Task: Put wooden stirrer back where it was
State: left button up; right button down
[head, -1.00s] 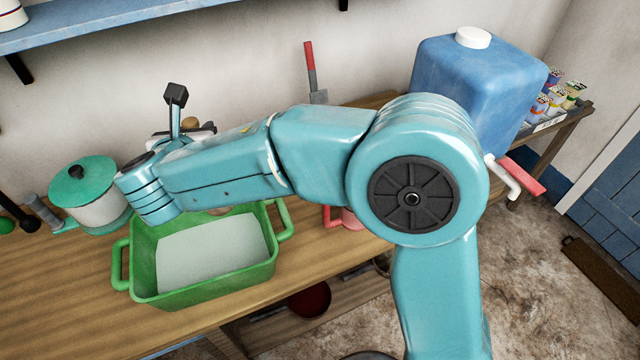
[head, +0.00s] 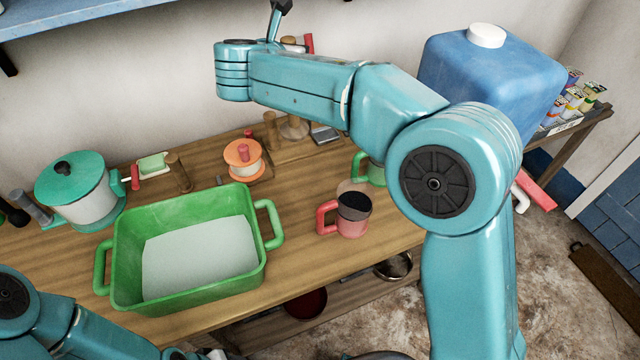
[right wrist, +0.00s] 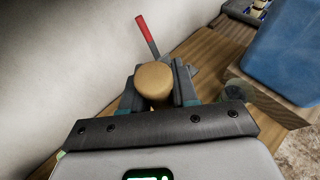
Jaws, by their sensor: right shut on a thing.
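My right gripper (right wrist: 154,98) is shut on the wooden stirrer (right wrist: 154,78), whose round pale-wood end shows between the jaws in the right wrist view. In the head view the stirrer's top (head: 289,40) just shows behind my raised right arm, which hides most of its shaft. A pale rounded wooden piece (head: 294,128) below the arm looks like its lower end, above or at a low wooden block (head: 292,151) with an upright peg (head: 270,130). I cannot tell whether they touch. My left arm shows at the lower left, its gripper out of view.
A green basin (head: 118,255) of pale liquid stands in front. A red mug (head: 350,228), green mug (head: 372,174), orange-lidded pot (head: 243,155) and green-lidded pot (head: 85,190) stand on the bench. A blue canister (head: 480,85) is at right; a red-handled tool (right wrist: 147,34) is near the wall.

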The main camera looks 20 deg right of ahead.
pick_arm(q)
jog(key=shift+d+f+b, duration=0.15)
jog(key=shift+f+b, duration=0.15)
pick_arm(e)
notch_tip(320, 180, down, 21)
jog(key=d, duration=0.2)
jog(key=shift+w+f, duration=0.15)
pick_arm(q)
jog(key=shift+f, duration=0.1)
pick_arm(e)
jog(key=shift+f, duration=0.1)
jog(key=shift+f, duration=0.15)
jog(key=c, duration=0.9)
grip_release()
pick_arm(q)
jog(key=shift+f+b, duration=0.8)
jog(key=shift+b, duration=0.1)
pick_arm(e)
jog(key=shift+o, duration=0.2)
jog(key=v, duration=1.2)
jog(key=shift+a+r, duration=0.2)
jog(key=shift+r, duration=0.1)
